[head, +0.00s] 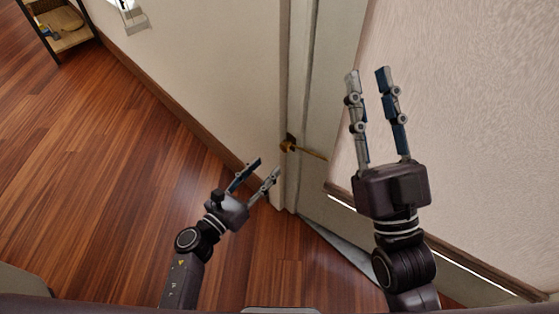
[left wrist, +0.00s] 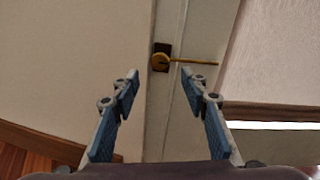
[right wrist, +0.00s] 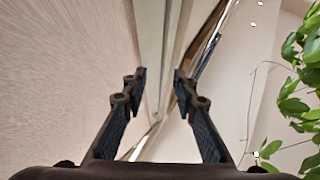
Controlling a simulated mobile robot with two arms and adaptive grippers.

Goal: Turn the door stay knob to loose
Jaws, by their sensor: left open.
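The door stay knob (head: 288,146) is a small brass piece on a dark plate at the edge of the white door frame. A thin brass rod (head: 312,154) runs from it to the right. In the left wrist view the knob (left wrist: 160,62) lies just beyond and between the fingertips, with the rod (left wrist: 195,63) pointing right. My left gripper (head: 267,166) is open and empty, below and left of the knob, apart from it. My right gripper (head: 368,72) is open and empty, raised in front of the textured panel on the right. The knob's turn setting cannot be read.
A pale wall (head: 200,70) stands left of the frame and a textured panel (head: 460,130) right of it. Wooden floor (head: 100,170) is clear at left. A small shelf (head: 62,30) stands at far left. Leaves (right wrist: 300,80) show in the right wrist view.

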